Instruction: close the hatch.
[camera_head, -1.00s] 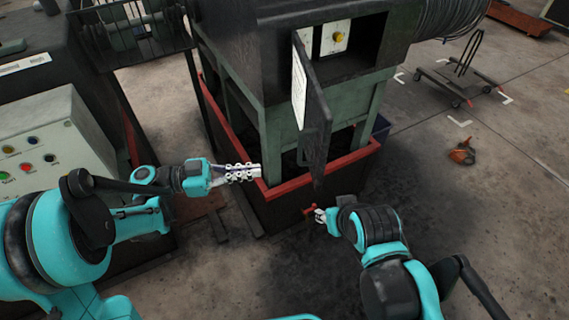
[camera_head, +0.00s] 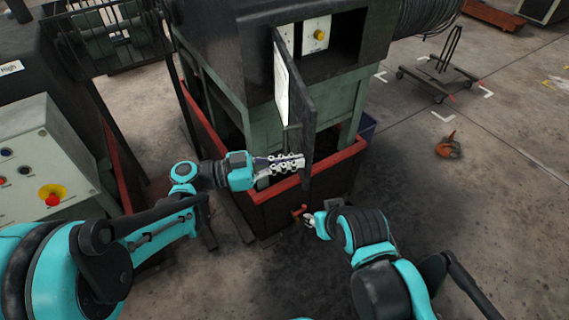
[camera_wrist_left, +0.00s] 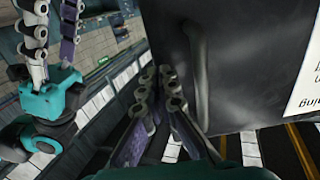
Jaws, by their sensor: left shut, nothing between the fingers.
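The hatch (camera_head: 301,118) is a dark panel standing open from the machine cabinet, seen nearly edge-on, with a white label on its face. In the left wrist view the hatch (camera_wrist_left: 245,75) fills the upper right, with a bar handle (camera_wrist_left: 199,65) on it. My left gripper (camera_head: 298,162) is shut and empty by the lower part of the hatch; its fingertips (camera_wrist_left: 162,88) show just left of the handle. Whether they touch it I cannot tell. My right gripper (camera_head: 309,219) is low in front of the red-rimmed base; in the left wrist view its fingers (camera_wrist_left: 52,38) stand apart, empty.
The cabinet opening (camera_head: 345,45) shows a panel with a yellow knob (camera_head: 319,34). A red-rimmed tray (camera_head: 345,155) surrounds the machine's legs. A control box with buttons (camera_head: 40,165) stands at left. Floor at right is open, with a cart (camera_head: 437,80) and an orange object (camera_head: 448,147).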

